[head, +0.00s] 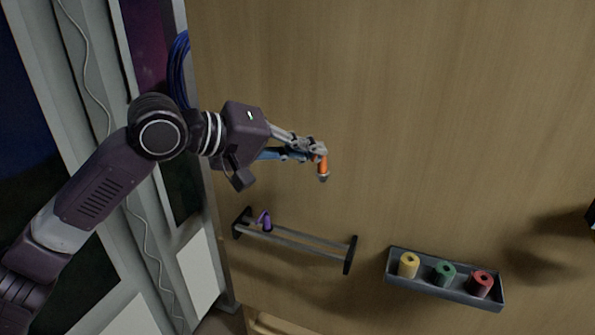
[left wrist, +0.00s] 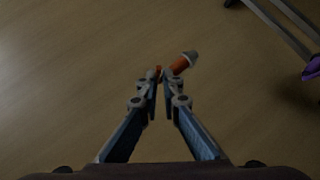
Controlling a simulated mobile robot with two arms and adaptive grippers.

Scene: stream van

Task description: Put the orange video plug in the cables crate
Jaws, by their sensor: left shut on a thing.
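The orange video plug (head: 322,166) is a small orange cylinder with a grey end. My left gripper (head: 318,149) is shut on it and holds it over the wooden surface, with the grey end pointing down in the head view. In the left wrist view the plug (left wrist: 182,64) sticks out to the right from between the fingertips (left wrist: 163,74). The fingers hide part of it. I see no cables crate that I can make out for sure. My right gripper is not in view.
A narrow rack (head: 295,245) with a purple item (head: 266,222) at its left end lies below the gripper. A grey tray (head: 445,290) with yellow, green and red rolls sits at the lower right. Blue cable (head: 178,70) hangs at the upper left. The upper right surface is clear.

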